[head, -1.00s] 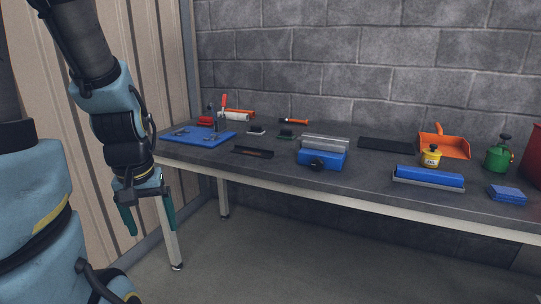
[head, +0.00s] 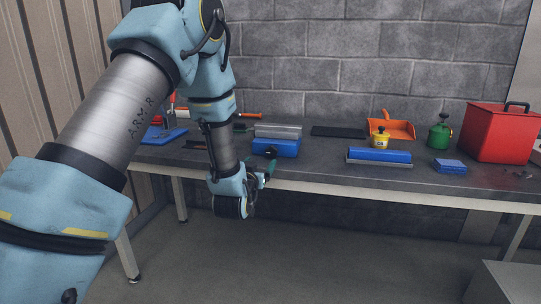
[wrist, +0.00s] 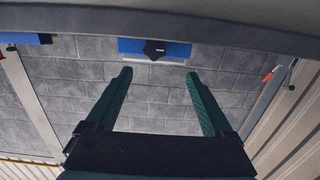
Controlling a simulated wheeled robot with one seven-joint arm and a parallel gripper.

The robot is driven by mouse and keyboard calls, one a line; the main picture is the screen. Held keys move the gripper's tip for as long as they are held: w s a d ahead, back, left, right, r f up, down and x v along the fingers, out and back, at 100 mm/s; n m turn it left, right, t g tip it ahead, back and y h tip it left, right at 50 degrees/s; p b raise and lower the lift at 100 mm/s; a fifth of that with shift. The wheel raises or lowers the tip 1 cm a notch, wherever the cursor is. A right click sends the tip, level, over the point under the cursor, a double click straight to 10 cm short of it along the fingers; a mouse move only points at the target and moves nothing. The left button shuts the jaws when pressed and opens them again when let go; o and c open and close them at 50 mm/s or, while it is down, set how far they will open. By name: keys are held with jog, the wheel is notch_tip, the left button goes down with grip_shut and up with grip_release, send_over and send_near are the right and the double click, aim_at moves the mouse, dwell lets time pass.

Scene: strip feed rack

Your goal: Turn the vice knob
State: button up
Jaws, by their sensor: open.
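The vice (head: 276,147) has a blue body and a grey top block, and stands near the front edge of the grey bench. Its dark vice knob (head: 271,152) faces the front. In the wrist view, which is upside down, the vice (wrist: 178,49) and knob (wrist: 154,50) show at the top, ahead of and roughly between the fingers. My gripper (head: 265,173) is open and empty, in front of the bench edge, close to the knob in the head view. The teal fingers also show in the wrist view (wrist: 158,79), apart from the knob.
The bench (head: 320,166) has its front edge just below the vice. A blue block on a grey base (head: 380,156), a yellow pot (head: 380,139), an orange dustpan (head: 398,128), a green can (head: 439,136) and a red box (head: 500,133) stand to the right.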

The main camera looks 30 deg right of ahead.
aim_at(271, 150)
jog(key=p+x, duration=0.1)
jog(key=x, duration=0.2)
jog(key=p+x, duration=0.1)
jog(key=x, duration=0.7)
jog(key=shift+s+d+r+p, duration=0.3)
jog(key=shift+s+d+p, duration=0.05)
jog(key=shift+d+p, duration=0.05)
jog(key=c, duration=1.4)
jog(key=shift+o, duration=0.2)
